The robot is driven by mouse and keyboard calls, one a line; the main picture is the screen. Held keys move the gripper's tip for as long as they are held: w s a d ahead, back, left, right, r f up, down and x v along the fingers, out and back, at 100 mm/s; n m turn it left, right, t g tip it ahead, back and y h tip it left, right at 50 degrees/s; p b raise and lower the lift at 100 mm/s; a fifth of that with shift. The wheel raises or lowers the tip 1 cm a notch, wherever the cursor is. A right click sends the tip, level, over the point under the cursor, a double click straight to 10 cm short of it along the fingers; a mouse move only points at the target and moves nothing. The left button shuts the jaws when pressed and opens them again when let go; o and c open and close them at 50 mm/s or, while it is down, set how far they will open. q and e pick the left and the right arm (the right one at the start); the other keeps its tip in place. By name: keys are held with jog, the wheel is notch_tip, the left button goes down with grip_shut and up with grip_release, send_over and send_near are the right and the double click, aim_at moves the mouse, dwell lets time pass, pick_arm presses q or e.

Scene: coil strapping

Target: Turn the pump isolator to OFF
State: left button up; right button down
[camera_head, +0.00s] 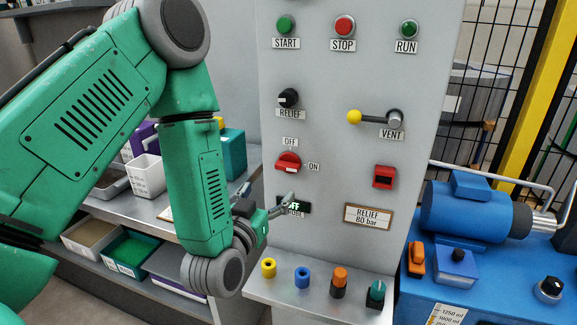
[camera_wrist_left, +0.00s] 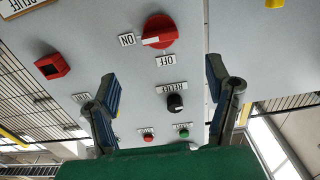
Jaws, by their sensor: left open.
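The pump isolator (camera_head: 288,161) is a red rotary knob on the grey panel, with OFF labelled above it and ON to its right. In the left wrist view, which is upside down, the isolator (camera_wrist_left: 159,30) shows a white mark on the side toward the ON label (camera_wrist_left: 127,40). My left gripper (camera_head: 282,207) is just below the knob in the head view, near the panel. In the wrist view its two blue-padded fingers (camera_wrist_left: 162,78) are spread apart with nothing between them; the knob lies beyond their tips. My right gripper is not in view.
A black RELIEF knob (camera_head: 288,97) is above the isolator, a yellow-tipped VENT lever (camera_head: 354,117) to the upper right, and a red switch (camera_head: 384,176) to the right. Several coloured fittings stand on the ledge (camera_head: 325,300) below.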

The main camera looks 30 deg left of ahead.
aim_at(285, 169)
pick_arm(q)
jog(key=p+x, duration=0.1)
jog(key=x, duration=1.1)
jog(key=shift+w+a, duration=0.15)
jog(key=shift+w, duration=0.25)
jog(key=shift+c, duration=0.4)
jog(key=c, duration=1.1)
